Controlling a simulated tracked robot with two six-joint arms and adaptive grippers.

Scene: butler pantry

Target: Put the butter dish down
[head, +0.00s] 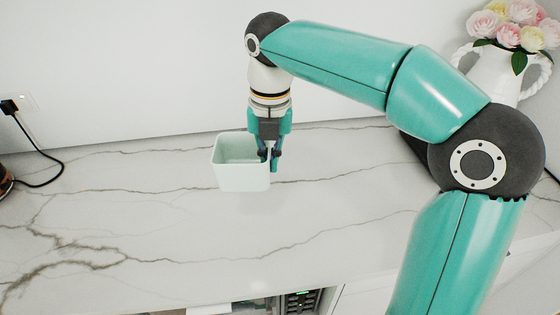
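The butter dish (240,176) is a pale mint, open-topped, box-like container in the middle of the head view, over the marble counter (150,235). It looks upright, and its inside looks empty as far as it shows. My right gripper (269,160) points down at its right side. One finger is at the inside of the right wall and the other is outside it, so the gripper looks shut on that wall. I cannot tell whether the dish's base touches the counter. My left gripper is not in view.
A white vase (494,75) with pink and yellow flowers stands at the back right, behind my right arm. A black plug and cord (36,183) are at the far left by a dark object at the edge. The counter around the dish is clear. An open shelf space (298,302) shows below the front edge.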

